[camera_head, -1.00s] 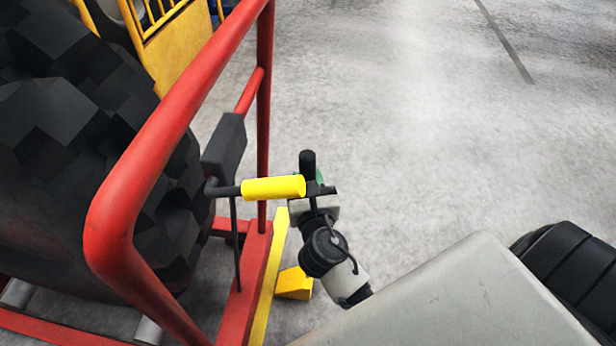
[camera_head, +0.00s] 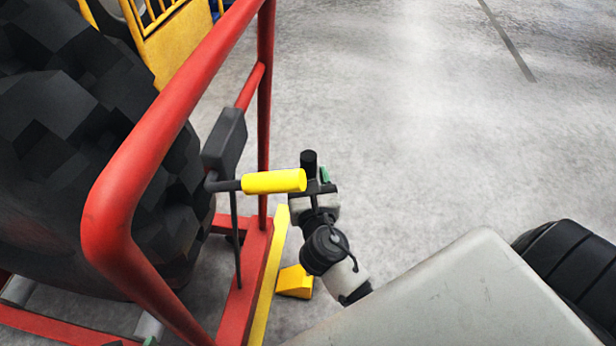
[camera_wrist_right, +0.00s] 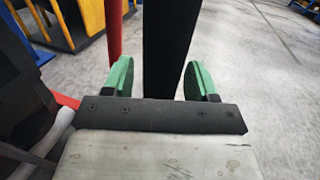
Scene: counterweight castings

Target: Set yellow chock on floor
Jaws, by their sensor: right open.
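The yellow chock (camera_head: 294,282) is a small wedge on the concrete floor, just right of the red frame's yellow-edged base. My right gripper (camera_head: 322,178) is above and behind it, apart from it, by the end of a yellow handle grip (camera_head: 274,182). In the right wrist view the green fingers of my right gripper (camera_wrist_right: 160,82) stand wide apart. A dark upright bar (camera_wrist_right: 171,50) shows between them; I cannot tell what it is. A green bit at the bottom edge looks like a fingertip of my left gripper (camera_head: 149,341); the rest is cut off.
A red tubular frame (camera_head: 150,150) with a dark box (camera_head: 225,140) on it stands at left, close to my right gripper. A large black faceted mass (camera_head: 70,150) is behind it. Open floor (camera_head: 430,120) lies to the right.

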